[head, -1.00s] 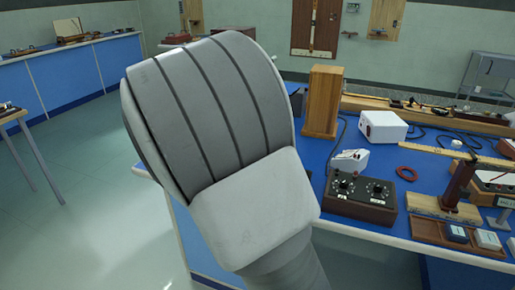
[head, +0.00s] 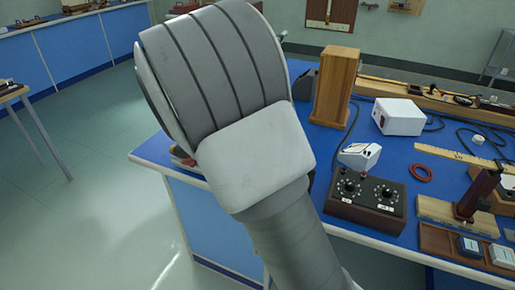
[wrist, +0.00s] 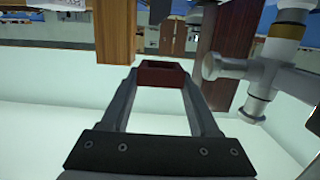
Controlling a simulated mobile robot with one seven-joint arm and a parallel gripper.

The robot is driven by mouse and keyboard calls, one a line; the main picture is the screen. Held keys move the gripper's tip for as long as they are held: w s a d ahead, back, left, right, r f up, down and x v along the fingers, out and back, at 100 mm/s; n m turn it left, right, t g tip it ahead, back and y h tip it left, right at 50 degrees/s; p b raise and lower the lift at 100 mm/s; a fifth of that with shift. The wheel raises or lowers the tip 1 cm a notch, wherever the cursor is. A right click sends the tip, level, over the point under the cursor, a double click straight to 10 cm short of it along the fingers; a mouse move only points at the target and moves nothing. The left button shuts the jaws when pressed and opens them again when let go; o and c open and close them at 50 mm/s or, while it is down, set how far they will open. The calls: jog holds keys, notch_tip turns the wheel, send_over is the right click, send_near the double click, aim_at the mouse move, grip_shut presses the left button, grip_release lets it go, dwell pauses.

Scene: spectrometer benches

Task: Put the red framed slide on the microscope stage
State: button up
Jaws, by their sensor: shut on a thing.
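In the wrist view, my gripper (wrist: 162,86) is shut on a small dark red framed piece, which looks like the red framed slide (wrist: 161,68). The slide sits between the fingertips, with its frame facing the camera. To its right stands a pale grey metal body with round knobs (wrist: 262,70), which may be the microscope; its stage cannot be made out. In the head view my own arm covers the gripper and the slide.
A brown wooden block (wrist: 115,32) is left of the fingers and a dark wooden post (wrist: 229,50) right of them. In the head view the blue bench (head: 310,152) holds a wooden box (head: 333,88), a white box (head: 398,116) and a black control box (head: 367,198).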

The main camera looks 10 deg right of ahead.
notch_tip(320, 180, down, 13)
jog(key=b, duration=0.3)
jog(key=shift+f+b, duration=0.2)
jog(key=shift+b, duration=0.1)
jog(key=shift+f, duration=0.15)
jog(key=o, duration=1.4)
jog(key=shift+c, duration=0.2)
